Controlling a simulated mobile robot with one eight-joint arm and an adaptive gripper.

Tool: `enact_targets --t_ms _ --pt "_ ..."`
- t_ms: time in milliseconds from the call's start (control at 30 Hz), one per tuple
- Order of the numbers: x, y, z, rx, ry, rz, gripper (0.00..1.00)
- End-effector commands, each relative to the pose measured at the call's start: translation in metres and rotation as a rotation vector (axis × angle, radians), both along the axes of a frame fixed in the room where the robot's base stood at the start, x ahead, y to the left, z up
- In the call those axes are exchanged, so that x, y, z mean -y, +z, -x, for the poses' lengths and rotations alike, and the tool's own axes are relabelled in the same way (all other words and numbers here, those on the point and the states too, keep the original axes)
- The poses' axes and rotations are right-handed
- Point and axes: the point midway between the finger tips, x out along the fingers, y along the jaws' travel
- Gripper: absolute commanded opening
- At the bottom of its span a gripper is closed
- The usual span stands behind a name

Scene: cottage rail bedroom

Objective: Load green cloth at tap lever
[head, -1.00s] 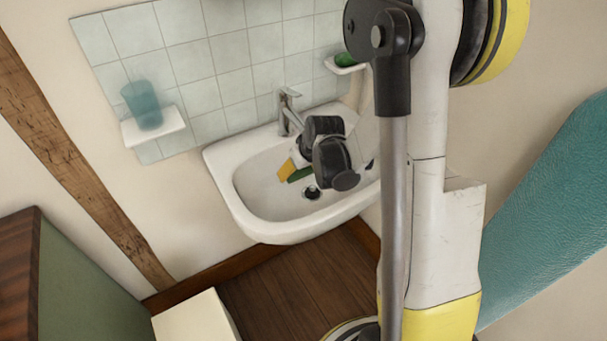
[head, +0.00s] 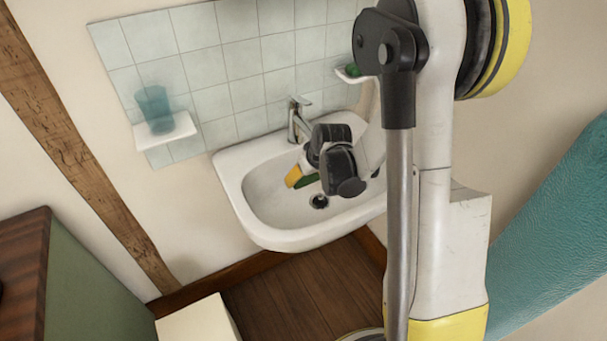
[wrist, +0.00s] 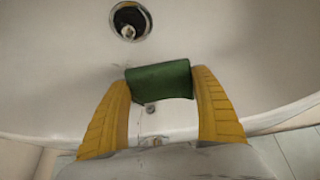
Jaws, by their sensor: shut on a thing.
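The green cloth (wrist: 160,82) is a small dark green piece held between the two yellow fingers of my gripper (wrist: 163,77). In the head view the cloth (head: 307,181) shows partly beside a yellow finger of my gripper (head: 298,178), over the sink basin. The rest of the cloth is hidden by my wrist. The chrome tap (head: 294,124) stands at the back rim of the sink, with its lever (head: 301,101) on top. My gripper is in front of and below the lever, apart from it. The tap is not in the wrist view.
The white sink (head: 262,222) has a drain (head: 319,201), also in the wrist view (wrist: 130,21). A teal cup (head: 154,108) stands on a left wall shelf (head: 168,137). A small right shelf (head: 347,77) holds a green item (head: 352,70). A green-sided cabinet (head: 90,270) stands left.

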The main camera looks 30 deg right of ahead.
Motion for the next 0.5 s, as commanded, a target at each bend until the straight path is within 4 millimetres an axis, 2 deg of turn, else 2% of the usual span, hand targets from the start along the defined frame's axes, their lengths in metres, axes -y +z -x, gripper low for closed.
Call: enact_targets --t_ms 500 --pt "0.0 0.0 0.046 0.0 -0.001 0.0 0.51"
